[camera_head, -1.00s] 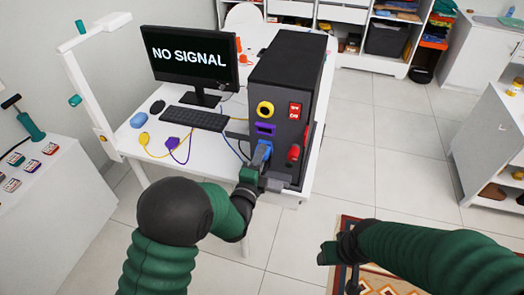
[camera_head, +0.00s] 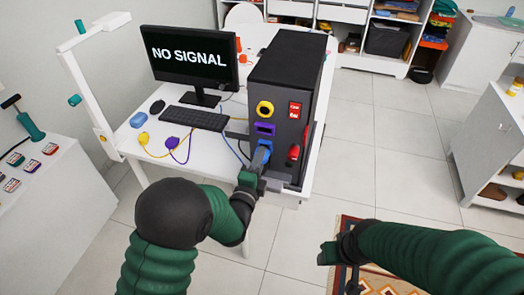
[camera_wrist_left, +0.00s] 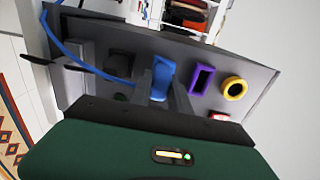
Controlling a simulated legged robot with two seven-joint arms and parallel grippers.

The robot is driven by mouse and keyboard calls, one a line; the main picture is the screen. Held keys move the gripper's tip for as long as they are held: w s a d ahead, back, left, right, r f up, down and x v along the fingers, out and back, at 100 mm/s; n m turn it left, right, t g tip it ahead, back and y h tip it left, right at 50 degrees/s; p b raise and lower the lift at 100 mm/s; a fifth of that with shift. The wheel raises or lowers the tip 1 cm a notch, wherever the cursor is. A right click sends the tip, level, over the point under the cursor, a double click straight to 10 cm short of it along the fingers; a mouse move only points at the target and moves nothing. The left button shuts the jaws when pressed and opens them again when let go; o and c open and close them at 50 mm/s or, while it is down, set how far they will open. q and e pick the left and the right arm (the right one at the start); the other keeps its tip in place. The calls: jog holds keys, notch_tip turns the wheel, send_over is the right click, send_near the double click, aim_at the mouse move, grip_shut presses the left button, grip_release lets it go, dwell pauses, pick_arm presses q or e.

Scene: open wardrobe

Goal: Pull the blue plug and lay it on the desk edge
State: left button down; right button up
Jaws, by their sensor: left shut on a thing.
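The blue plug (camera_head: 262,152) is at the front of the black computer tower (camera_head: 290,68), below a purple socket. Its blue body also shows in the left wrist view (camera_wrist_left: 162,72). My left gripper (camera_head: 257,166) is shut on the plug, with a finger on each side of it in the left wrist view (camera_wrist_left: 163,97). I cannot tell whether the plug is still seated in its socket. The white desk (camera_head: 213,152) has its near edge left of the tower. My right gripper (camera_head: 348,268) hangs over the floor, apart from the desk; its jaws are unclear.
A yellow plug (camera_head: 144,138) and a purple plug (camera_head: 173,143) lie on the desk with their cables. The keyboard (camera_head: 196,118), mouse (camera_head: 158,107) and monitor (camera_head: 195,58) stand behind them. A red plug (camera_head: 293,153) is on the tower's front.

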pick_arm(q)
jog(key=shift+a, duration=0.1)
dwell(0.3)
jog(key=shift+s+a+r, duration=0.2)
jog(key=shift+s+r, duration=0.05)
jog(key=shift+s, duration=0.35)
jog(key=shift+s, duration=0.1)
jog(key=shift+v, duration=1.9)
